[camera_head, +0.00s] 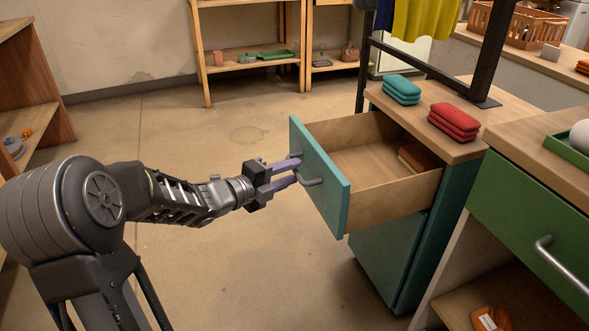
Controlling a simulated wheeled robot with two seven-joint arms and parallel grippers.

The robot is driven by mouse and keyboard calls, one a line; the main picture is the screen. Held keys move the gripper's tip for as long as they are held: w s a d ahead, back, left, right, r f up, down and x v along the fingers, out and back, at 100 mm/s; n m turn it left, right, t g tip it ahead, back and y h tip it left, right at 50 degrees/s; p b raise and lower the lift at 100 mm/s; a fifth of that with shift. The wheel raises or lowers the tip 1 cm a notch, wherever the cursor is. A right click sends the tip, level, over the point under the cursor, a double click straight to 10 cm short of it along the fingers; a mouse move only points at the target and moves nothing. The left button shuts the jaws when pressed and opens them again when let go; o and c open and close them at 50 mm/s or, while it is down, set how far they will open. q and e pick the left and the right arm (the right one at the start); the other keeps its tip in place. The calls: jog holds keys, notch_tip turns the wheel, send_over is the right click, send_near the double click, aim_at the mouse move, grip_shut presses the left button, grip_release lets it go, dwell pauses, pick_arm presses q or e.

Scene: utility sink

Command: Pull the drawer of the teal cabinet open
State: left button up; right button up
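The teal cabinet (383,262) stands right of centre with a wooden top. Its top drawer (333,187) is pulled well out, showing a pale wooden inside with a small brown item (413,161) near the back. The drawer's grey bar handle (312,183) is on its teal front. My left gripper (297,171) is at this handle, its two purple fingers apart with a visible gap. The fingertips overlap the handle in the picture, so I cannot tell whether they touch it. My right gripper is not in view.
Folded teal cloths (402,88) and red cloths (454,122) lie on the cabinet top. A green-drawer unit (527,222) stands close at the right. Wooden shelves (247,57) are at the back and left. The floor (235,245) around my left arm is clear.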

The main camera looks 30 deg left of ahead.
pick_arm(q)
jog(key=p+v, duration=0.1)
jog(key=v, duration=0.4)
jog(key=shift+s+r, duration=0.1)
jog(key=shift+s, duration=0.2)
jog(key=shift+a, duration=0.1)
